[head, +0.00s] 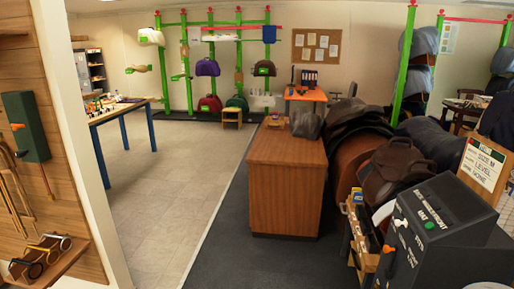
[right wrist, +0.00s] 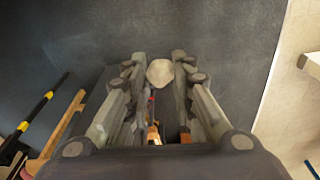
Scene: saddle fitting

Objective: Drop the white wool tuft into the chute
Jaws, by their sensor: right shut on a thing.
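My right gripper (right wrist: 161,84) shows in the right wrist view, its fingers closed on a pale, off-white round tuft (right wrist: 160,72) at the fingertips. Dark grey floor is behind and below it. No opening that is clearly a chute shows in either view. A dark grey box (head: 450,258) with small lettering and an orange part stands at the lower right of the head view; I cannot tell whether it holds the chute. Neither gripper is in the head view.
A brown wooden counter (head: 287,185) stands mid-room, with saddles and a brown bag (head: 394,172) to its right. A sign board (head: 483,169) stands behind the grey box. A wood-panelled wall (head: 45,130) is at left. The tiled floor (head: 165,190) is clear.

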